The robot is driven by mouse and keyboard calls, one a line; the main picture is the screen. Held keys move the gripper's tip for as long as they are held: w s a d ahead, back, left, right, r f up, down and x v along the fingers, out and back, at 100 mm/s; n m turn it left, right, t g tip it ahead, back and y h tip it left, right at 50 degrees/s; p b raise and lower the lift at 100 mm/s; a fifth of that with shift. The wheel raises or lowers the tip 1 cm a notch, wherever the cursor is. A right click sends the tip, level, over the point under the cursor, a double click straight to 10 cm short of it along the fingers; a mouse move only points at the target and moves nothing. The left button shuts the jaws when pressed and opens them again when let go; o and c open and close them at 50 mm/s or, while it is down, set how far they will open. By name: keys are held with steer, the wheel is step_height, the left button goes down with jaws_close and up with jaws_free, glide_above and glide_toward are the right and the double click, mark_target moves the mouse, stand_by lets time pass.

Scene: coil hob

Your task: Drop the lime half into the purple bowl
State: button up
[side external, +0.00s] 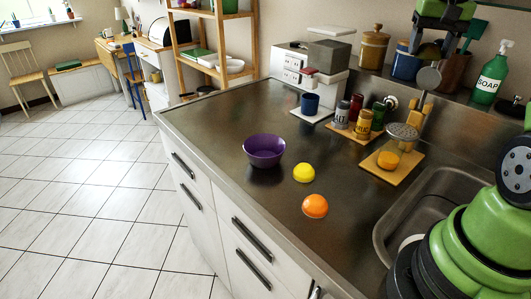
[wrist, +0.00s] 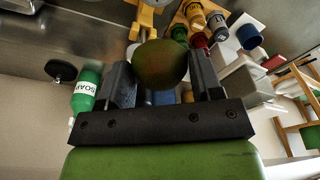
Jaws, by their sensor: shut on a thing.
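The purple bowl (side external: 264,150) stands upright on the steel counter, left of the yellow citrus half, and looks empty. In the wrist view my gripper (wrist: 163,75) is shut on a rounded, dark olive-green thing, which I take to be the lime half (wrist: 160,62). Its underside is in shadow with a reddish-brown tint. In the side view part of my gripper and arm shows at the top right, high above the back of the counter and well away from the bowl. The bowl is not seen in the wrist view.
A yellow citrus half (side external: 303,173) and an orange half (side external: 315,206) lie near the bowl. Spice jars (side external: 363,124), a blue cup (side external: 310,103) and a strainer over a board (side external: 391,165) stand farther back. A sink (side external: 430,210) is at right, a soap bottle (side external: 490,80) behind it.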

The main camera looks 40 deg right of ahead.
stand_by(0.3)
steer(key=w+a+f+n, duration=0.35)
steer(key=w+a, duration=0.35)
steer(key=w, duration=0.3)
steer(key=w+a+f+n, duration=0.3)
steer(key=w+a+f, duration=0.3)
steer(key=w, duration=0.4)
steer(key=w+a+f+n+y, duration=0.1)
steer(key=w+a+f+n, duration=0.1)
steer(key=a+f, duration=0.7)
steer(key=shift+w+a+t, duration=0.3)
steer(key=shift+w+a, duration=0.4)
steer(key=shift+a, duration=0.05)
steer(key=shift+n, duration=0.25)
steer(key=o, duration=1.1)
steer(key=shift+c, duration=0.2)
